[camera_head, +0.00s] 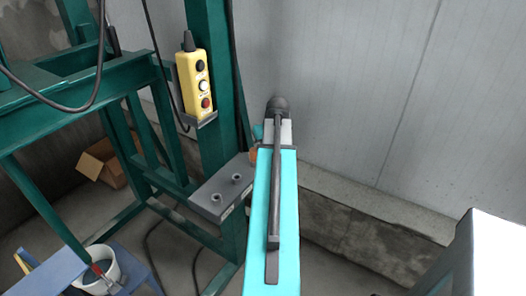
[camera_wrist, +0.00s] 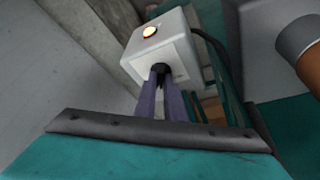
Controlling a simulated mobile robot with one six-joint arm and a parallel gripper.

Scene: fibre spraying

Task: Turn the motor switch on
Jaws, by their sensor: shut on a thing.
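A light grey switch box (camera_wrist: 172,52) is in the upper middle of the wrist view. A lit yellow button with a red rim sits on its top face. A dark knob (camera_wrist: 160,69) is on its front face. My gripper (camera_wrist: 160,77) reaches up to this face, its two purple fingers closed on the dark knob. The fingers partly cover the knob, so its turn position cannot be told. In the head view my arm hides the gripper and the place where it holds.
A green post carries a yellow button pendant (camera_head: 194,85) and a grey bracket plate (camera_head: 224,187) beside my arm. A white bucket (camera_head: 99,271) and an open cardboard box (camera_head: 103,163) stand at the lower left. A grey wall (camera_head: 345,90) lies behind.

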